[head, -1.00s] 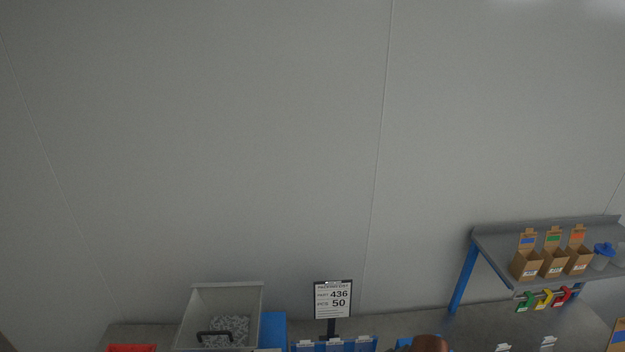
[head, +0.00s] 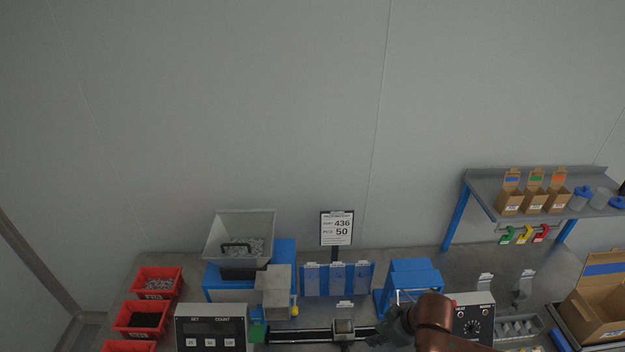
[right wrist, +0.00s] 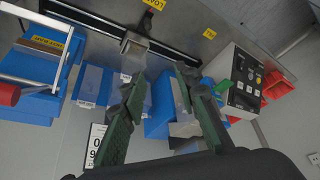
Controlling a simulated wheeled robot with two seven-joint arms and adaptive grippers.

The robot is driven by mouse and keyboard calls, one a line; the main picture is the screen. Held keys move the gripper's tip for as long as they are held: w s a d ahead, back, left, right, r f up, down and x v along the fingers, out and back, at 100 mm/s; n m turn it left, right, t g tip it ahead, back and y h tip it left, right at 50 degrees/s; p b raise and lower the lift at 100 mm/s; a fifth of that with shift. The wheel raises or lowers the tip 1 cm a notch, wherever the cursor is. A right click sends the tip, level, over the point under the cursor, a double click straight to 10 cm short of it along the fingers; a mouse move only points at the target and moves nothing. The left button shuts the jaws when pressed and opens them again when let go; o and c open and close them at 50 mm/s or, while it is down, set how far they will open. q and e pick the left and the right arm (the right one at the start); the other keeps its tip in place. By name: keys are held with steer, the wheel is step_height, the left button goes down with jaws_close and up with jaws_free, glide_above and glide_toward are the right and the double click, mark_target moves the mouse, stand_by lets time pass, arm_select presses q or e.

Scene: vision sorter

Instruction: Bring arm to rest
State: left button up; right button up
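My right arm (head: 434,318) comes in at the bottom of the head view, a brown rounded link over the bench. Its dark gripper (head: 388,328) points left beside the slide rail, above the bench front. In the right wrist view the green-padded fingers of my right gripper (right wrist: 158,82) stand apart with nothing between them. Whether they touch anything is not clear. My left arm and left gripper are not in view.
A blue sorter with a metal hopper (head: 240,238) stands left of centre, with a control box (head: 212,328) in front. Red bins (head: 158,283) stand at the left. A sign (head: 336,228), blue holders (head: 337,279), a shelf (head: 480,186) and a cardboard box (head: 600,305) are around.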

step_height(320, 180, down, 5)
steer(key=s+a+m+t+y, duration=0.1)
steer(key=s+m+t, duration=0.1)
steer(key=s, duration=0.1)
steer(key=s+d+f+m+g+h, duration=0.1)
steer(key=s+d+f+m+h, duration=0.3)
steer(key=s+d, duration=0.5)
steer(key=s+d+f+m+h, duration=0.1)
steer(key=s+d+f+m, duration=0.2)
steer(key=s+d+f, duration=0.45)
steer(key=s+f+g+b, duration=0.25)
steer(key=f+b, duration=0.55)
steer(key=f, duration=2.9)
arm_select(q)
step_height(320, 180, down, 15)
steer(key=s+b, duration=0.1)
steer(key=b, duration=0.6)
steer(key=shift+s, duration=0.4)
arm_select(e)
steer(key=s+f+n, duration=0.1)
steer(key=s+f, duration=1.9)
steer(key=f, duration=0.4)
steer(key=shift+g, duration=0.45)
